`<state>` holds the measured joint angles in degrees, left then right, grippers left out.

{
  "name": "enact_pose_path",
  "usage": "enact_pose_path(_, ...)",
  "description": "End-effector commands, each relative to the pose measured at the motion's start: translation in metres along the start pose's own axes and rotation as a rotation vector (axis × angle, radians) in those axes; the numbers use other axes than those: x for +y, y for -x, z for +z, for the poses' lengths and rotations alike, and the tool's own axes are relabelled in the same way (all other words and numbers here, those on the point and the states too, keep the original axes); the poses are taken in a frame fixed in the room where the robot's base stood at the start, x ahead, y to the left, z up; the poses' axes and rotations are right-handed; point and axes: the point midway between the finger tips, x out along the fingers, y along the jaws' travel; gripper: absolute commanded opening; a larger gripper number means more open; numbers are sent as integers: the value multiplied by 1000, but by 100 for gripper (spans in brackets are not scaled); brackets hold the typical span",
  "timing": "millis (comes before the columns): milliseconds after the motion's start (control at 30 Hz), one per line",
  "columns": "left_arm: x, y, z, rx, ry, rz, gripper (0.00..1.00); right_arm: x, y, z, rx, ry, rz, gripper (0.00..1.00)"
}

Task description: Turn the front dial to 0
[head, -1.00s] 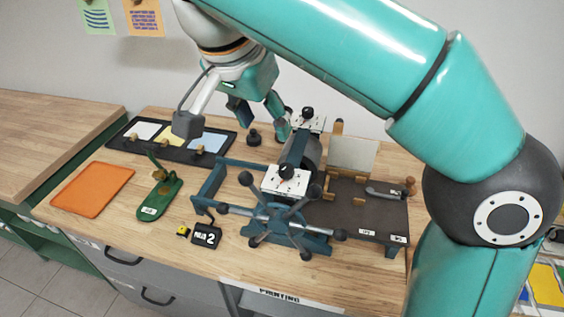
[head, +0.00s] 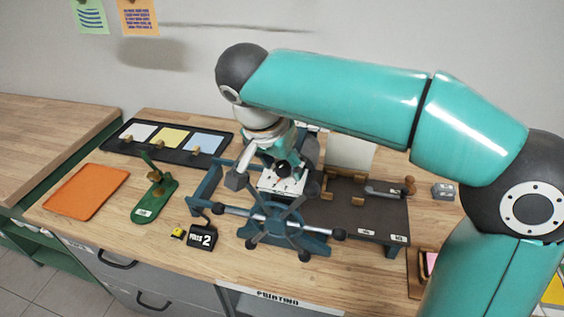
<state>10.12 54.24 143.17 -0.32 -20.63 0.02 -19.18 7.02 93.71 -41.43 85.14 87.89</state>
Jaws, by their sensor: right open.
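The front dial is a black knob (head: 283,168) on a white scale plate (head: 271,186) at the near end of the press, in the head view. The marks on the plate are too small to read. My right gripper (head: 272,162) hangs over the plate just beside the knob, its fingers pointing down. It is open; whether a finger touches the knob I cannot tell. The arm hides the back dial and part of the press roller. My left gripper is not in view.
The press's spoked wheel (head: 283,226) stands in front of the plate. A "PULLS 2" counter (head: 202,237), a green stapler-like tool (head: 155,200) and an orange tray (head: 86,191) lie to the left. A dark press bed (head: 350,212) is at right.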

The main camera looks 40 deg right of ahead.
Motion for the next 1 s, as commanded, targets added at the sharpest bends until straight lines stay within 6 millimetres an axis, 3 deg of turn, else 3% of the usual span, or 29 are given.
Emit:
enact_pose_path(200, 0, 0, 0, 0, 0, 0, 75, 0, 0, 0, 0, 0, 0, 52)
enact_pose_path(500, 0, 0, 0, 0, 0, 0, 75, 0, 0, 0, 0, 0, 0, 2)
enact_pose_path(1000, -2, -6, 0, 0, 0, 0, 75, 0, 0, 0, 1, 86, -38, 0)
